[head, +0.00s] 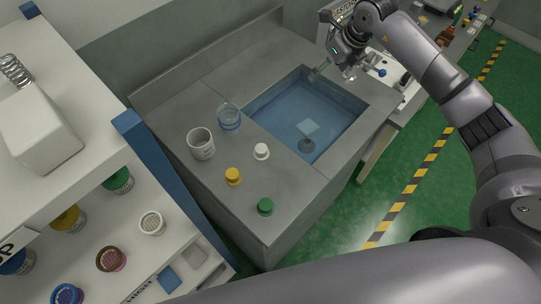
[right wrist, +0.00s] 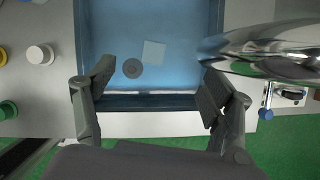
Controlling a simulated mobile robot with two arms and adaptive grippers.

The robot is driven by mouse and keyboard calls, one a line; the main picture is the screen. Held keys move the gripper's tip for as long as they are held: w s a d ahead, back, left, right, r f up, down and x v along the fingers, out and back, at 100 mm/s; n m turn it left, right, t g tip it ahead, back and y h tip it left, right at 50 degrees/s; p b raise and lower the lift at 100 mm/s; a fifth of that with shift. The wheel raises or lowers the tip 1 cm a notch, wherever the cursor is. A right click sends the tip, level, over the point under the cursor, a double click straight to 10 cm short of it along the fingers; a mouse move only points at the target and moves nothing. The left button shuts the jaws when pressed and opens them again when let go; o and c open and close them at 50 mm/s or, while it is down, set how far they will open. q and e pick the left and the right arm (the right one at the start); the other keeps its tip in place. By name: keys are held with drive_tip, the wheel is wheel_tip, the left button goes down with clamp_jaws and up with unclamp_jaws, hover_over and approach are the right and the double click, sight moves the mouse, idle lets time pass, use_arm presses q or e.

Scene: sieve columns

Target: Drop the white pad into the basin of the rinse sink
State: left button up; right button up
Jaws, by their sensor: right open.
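The white pad is a small pale square (head: 308,127) inside the blue basin (head: 272,108) of the rinse sink, beside the round dark drain (head: 306,146). It looks flat against the basin floor, and it also shows in the right wrist view (right wrist: 153,52). My right gripper (head: 348,70) is over the back right of the sink in the head view, apart from the pad. In the right wrist view its two fingers (right wrist: 158,90) are spread wide with nothing between them. My left gripper is not in view.
A chrome faucet (right wrist: 270,50) is close to my right gripper's finger. The grey counter (head: 190,105) holds a clear blue beaker (head: 229,118), a white cup (head: 201,144), and white (head: 261,151), yellow (head: 233,176) and green (head: 265,206) knobs. White shelves with several jars stand at left.

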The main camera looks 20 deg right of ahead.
drive_tip(key=v, duration=0.6)
idle(0.4)
